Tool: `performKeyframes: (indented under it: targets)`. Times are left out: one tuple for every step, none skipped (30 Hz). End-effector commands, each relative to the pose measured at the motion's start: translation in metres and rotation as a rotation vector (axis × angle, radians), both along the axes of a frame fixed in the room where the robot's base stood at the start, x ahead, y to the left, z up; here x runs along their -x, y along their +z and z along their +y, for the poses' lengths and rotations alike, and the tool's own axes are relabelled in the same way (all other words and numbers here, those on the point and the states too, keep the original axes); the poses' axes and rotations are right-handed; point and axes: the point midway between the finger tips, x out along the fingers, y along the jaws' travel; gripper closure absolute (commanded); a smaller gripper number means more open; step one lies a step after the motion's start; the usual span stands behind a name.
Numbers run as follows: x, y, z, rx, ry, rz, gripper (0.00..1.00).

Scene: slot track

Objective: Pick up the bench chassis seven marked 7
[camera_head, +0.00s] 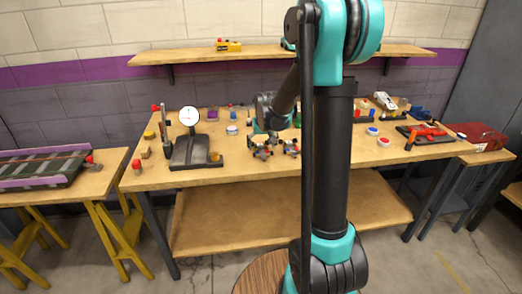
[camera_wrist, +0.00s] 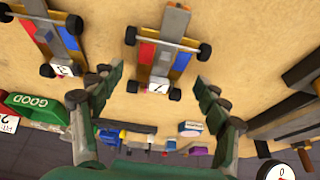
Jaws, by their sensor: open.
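The chassis marked 7 (camera_wrist: 165,45) lies on the tabletop in the wrist view, with dark wheels, red and blue side panels and a white label reading 7. My gripper (camera_wrist: 159,76) is open, its two green-grey fingers spread to the left and right of the chassis's labelled end. Nothing is between the fingertips except that end in the picture; I see no contact. In the head view two small chassis (camera_head: 262,151) stand below my gripper, with labels too small to read. My gripper there is partly hidden by my arm.
A second chassis marked 3 (camera_wrist: 62,38) lies to the left in the wrist view. A green block reading GOOD (camera_wrist: 35,104) is beyond the left finger. A dial gauge stand (camera_head: 190,150) stands left of the chassis in the head view. Parts crowd the bench's right side (camera_head: 425,132).

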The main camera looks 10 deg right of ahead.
Motion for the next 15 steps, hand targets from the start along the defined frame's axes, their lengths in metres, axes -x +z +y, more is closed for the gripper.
performKeyframes:
  targets:
    - [-0.0020, -0.0044, 0.0002, 0.000, 0.000, 0.000, 0.25]
    - [-0.0029, -0.0065, 0.0002, 0.000, 0.000, 0.000, 0.25]
    - [-0.0037, -0.0086, 0.0002, 0.000, 0.000, 0.000, 0.25]
    - [-0.0039, -0.0097, 0.0002, 0.000, 0.000, 0.000, 0.25]
    - [-0.0042, -0.0105, 0.0002, 0.000, 0.000, 0.000, 0.25]
    - [-0.0043, -0.0110, 0.0002, 0.000, 0.000, 0.000, 0.25]
    - [-0.0043, -0.0111, 0.0002, 0.000, 0.000, 0.000, 0.25]
    - [-0.0043, -0.0111, 0.0002, 0.000, 0.000, 0.000, 0.25]
    - [-0.0042, -0.0110, 0.0002, 0.000, 0.000, 0.000, 0.25]
    - [-0.0042, -0.0110, 0.0002, 0.000, 0.000, 0.000, 0.25]
    - [-0.0042, -0.0110, 0.0002, 0.000, 0.000, 0.000, 0.25]
    - [-0.0042, -0.0109, 0.0002, 0.000, 0.000, 0.000, 0.26]
    - [-0.0042, -0.0109, 0.0002, 0.000, 0.000, 0.000, 0.30]
    - [-0.0042, -0.0109, 0.0002, 0.000, 0.000, 0.000, 0.34]
    - [-0.0043, -0.0109, 0.0002, 0.000, 0.000, 0.000, 0.39]
